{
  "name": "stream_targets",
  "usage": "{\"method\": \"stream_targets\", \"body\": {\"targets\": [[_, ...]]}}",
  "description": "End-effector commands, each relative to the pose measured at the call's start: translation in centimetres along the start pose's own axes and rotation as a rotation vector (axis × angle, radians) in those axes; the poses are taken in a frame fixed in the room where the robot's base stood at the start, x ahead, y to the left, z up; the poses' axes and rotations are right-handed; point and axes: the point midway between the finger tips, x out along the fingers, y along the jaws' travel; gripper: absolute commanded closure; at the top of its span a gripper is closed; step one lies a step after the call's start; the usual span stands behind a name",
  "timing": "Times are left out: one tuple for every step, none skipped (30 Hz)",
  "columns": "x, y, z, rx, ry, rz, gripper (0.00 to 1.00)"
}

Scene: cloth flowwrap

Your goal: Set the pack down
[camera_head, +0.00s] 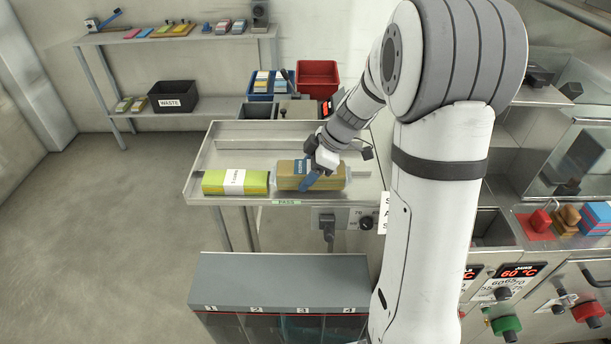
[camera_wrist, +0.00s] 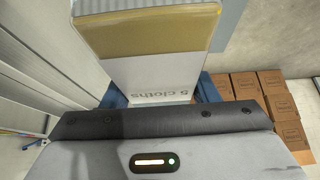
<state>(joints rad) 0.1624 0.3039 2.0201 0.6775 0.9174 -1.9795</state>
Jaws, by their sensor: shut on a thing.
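My gripper (camera_head: 313,182) has blue fingers and is shut on a tan pack (camera_head: 331,178) over the right part of the steel tray table (camera_head: 222,153). In the wrist view the tan pack (camera_wrist: 150,45) sits between the blue fingers, with a pale band reading "5 cloths" facing the camera. I cannot tell whether its underside touches the steel. A green and yellow pack (camera_head: 256,182) with a white band lies on the tray to the left of the held pack, close by. The gripper hides the middle of the held pack.
The tray has a raised rim, and its back left is bare. A label reading "PASS" (camera_head: 286,202) is on its front edge. Behind stand a red bin (camera_head: 318,77) and a blue bin (camera_head: 261,86). A black WASTE bin (camera_head: 173,97) is on the shelf at left.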

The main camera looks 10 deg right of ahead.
Motion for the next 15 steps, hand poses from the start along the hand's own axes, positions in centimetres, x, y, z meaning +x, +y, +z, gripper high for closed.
{"method": "stream_targets", "body": {"targets": [[0.7, -0.1, 0.4, 0.002, -0.001, -0.005, 0.68], [1.0, -0.1, 0.6, 0.002, -0.001, -0.005, 0.68], [1.4, -0.1, 0.7, 0.001, -0.001, -0.004, 0.68], [1.5, -0.1, 0.8, 0.000, -0.001, -0.002, 0.68], [1.5, 0.0, 0.8, 0.000, -0.001, -0.001, 0.68], [1.5, 0.0, 0.8, -0.001, -0.001, 0.000, 0.68], [1.5, 0.0, 0.8, -0.001, -0.001, 0.000, 0.68], [1.5, 0.0, 0.8, -0.001, -0.001, 0.000, 0.68], [1.5, 0.0, 0.8, -0.002, -0.001, 0.000, 0.68], [1.5, 0.0, 0.8, -0.002, -0.001, 0.000, 0.68], [1.6, 0.0, 0.8, -0.002, -0.001, 0.000, 0.68], [1.7, 0.0, 0.9, -0.002, -0.001, -0.001, 0.68], [1.8, 0.0, 0.9, -0.002, -0.001, -0.001, 0.68], [1.8, 0.0, 0.9, -0.002, -0.001, -0.001, 0.68], [1.7, 0.0, 0.9, -0.002, -0.001, -0.001, 0.43]]}}
